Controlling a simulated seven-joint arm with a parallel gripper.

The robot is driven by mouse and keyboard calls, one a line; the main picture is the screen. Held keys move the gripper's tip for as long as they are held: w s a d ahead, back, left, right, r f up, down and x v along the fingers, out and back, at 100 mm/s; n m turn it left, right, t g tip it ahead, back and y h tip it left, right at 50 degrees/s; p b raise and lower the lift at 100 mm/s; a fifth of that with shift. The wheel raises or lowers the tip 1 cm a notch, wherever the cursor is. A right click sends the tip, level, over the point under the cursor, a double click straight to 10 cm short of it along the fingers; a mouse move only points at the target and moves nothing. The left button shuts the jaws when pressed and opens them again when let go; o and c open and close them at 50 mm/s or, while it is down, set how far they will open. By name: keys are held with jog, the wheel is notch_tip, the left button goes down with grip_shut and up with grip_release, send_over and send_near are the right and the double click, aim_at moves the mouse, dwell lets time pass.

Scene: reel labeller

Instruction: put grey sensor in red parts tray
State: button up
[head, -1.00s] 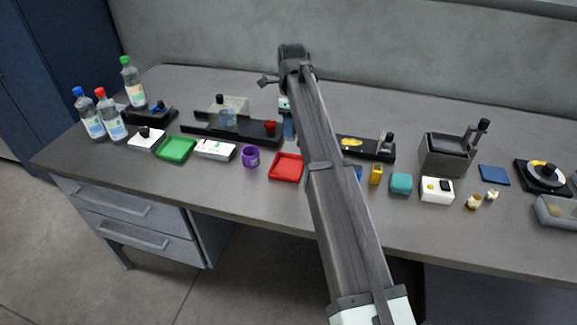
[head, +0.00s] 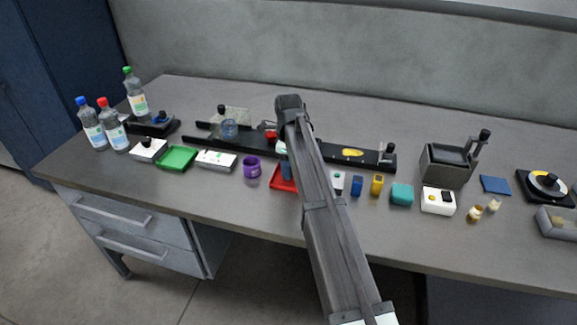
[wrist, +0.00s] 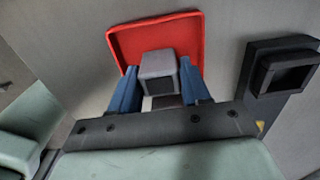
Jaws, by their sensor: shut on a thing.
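The grey sensor (wrist: 157,64) is a small grey block, held between the blue fingers of my gripper (wrist: 160,92) in the wrist view. The red parts tray (wrist: 124,44) lies just beyond and behind the sensor there, with its far part bare. In the head view the red parts tray (head: 279,184) is partly covered by my arm. One blue finger of my gripper (head: 286,168) shows over the tray. The sensor is hidden in the head view, and its height above the tray floor is hard to tell.
A purple cup (head: 252,168) stands left of the tray. A white-and-dark bottle (head: 338,182), a blue block (head: 357,186) and a yellow block (head: 377,185) stand to its right. A long black rail (head: 345,153) lies behind. The desk in front is clear.

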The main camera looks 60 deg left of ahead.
jog(key=shift+f, duration=0.25)
jog(key=shift+f, duration=0.15)
jog(key=o, duration=1.1)
jog(key=shift+c, duration=0.2)
notch_tip(320, 180, up, 12)
